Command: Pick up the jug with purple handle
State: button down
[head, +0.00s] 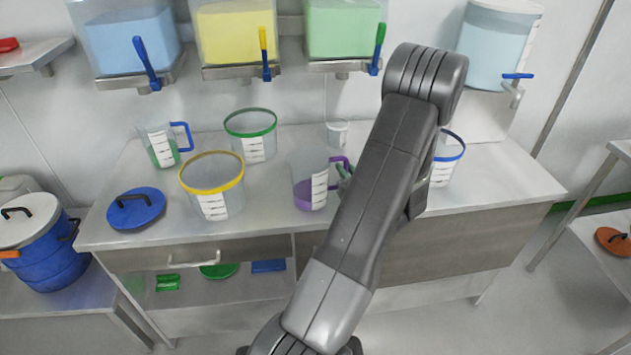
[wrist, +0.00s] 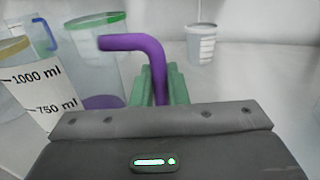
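The clear jug (head: 302,178) with a purple handle stands upright on the steel table and holds a little purple liquid. Its handle (wrist: 158,62) shows in the wrist view, rising between my green fingertips. My gripper (head: 344,172) is at the jug's right side, with its fingers close against both sides of the handle, so it appears shut on it. In the head view my arm hides most of the gripper. A printed scale with 1000 ml and 750 ml marks shows at the left of the wrist view.
A yellow-rimmed bucket (head: 213,178) stands just left of the jug. A green-rimmed bucket (head: 252,138), a blue-handled jug (head: 160,145) and a small cup (head: 337,133) stand behind. A blue-rimmed bucket (head: 446,160) is right, partly behind my arm. A blue lid (head: 136,209) lies front left. Tap-fitted tanks hang above.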

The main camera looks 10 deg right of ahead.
jog(key=shift+r, duration=0.1)
jog(key=shift+r, duration=4.95)
